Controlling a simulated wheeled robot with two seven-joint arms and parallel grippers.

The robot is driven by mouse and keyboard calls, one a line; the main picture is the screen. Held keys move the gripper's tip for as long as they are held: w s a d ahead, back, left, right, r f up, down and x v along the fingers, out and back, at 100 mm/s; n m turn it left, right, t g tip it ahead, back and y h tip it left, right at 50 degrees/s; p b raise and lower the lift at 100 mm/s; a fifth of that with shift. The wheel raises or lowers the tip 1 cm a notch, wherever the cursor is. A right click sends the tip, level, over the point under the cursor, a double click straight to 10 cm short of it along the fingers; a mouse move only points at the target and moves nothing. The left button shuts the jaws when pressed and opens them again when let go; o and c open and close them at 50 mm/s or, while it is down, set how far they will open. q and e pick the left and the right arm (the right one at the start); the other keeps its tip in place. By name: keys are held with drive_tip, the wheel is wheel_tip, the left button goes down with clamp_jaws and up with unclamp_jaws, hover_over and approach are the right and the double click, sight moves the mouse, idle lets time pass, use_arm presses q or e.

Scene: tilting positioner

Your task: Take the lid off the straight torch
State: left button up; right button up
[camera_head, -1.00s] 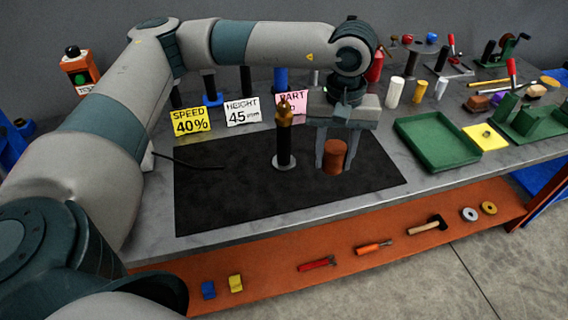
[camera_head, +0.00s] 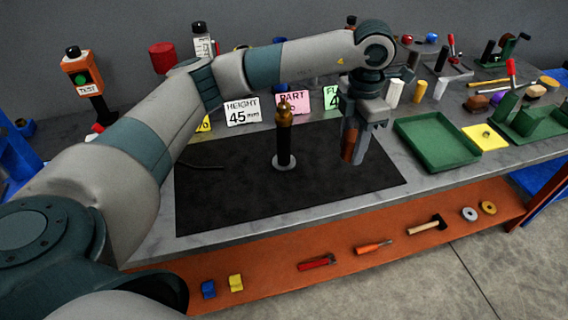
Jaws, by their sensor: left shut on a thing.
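The straight torch (camera_head: 284,145) stands upright on the black mat, a dark cylinder with a brass tip (camera_head: 284,112) on a round pale base. Nothing covers the tip. My left gripper (camera_head: 352,148), to the right of the torch and apart from it, is shut on a copper-brown cylinder (camera_head: 348,147). This cylinder may be the lid; the fingers hide part of it. It seems to hang over the right part of the mat. My right gripper is out of view.
The black mat (camera_head: 230,200) is mostly bare, with a thin dark rod at its left. Sign cards (camera_head: 243,112) stand behind the torch. Tools lie on the orange lower shelf (camera_head: 340,265).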

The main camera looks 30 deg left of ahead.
use_arm(q)
drive_tip(key=w+a+f+n, duration=0.1)
drive_tip(key=f+n, duration=0.1)
drive_tip(key=n, duration=1.1)
drive_tip(key=w+a+f+n, duration=0.1)
drive_tip(key=w+f+n, duration=0.1)
drive_tip(key=n, duration=1)
drive_tip(key=shift+w+f+n, duration=0.15)
drive_tip(key=shift+f+n, duration=0.25)
drive_tip(key=shift+f, duration=0.2)
drive_tip(key=a+f+p, duration=0.1)
drive_tip(key=a+f, duration=0.1)
drive_tip(key=a, duration=0.2)
drive_tip(key=a+f+p, duration=0.2)
drive_tip(key=a, duration=0.1)
drive_tip(key=w+a+f+p, duration=0.1)
drive_tip(key=a+f, duration=0.2)
drive_tip(key=a, duration=0.1)
drive_tip(key=shift+a+p, duration=0.3)
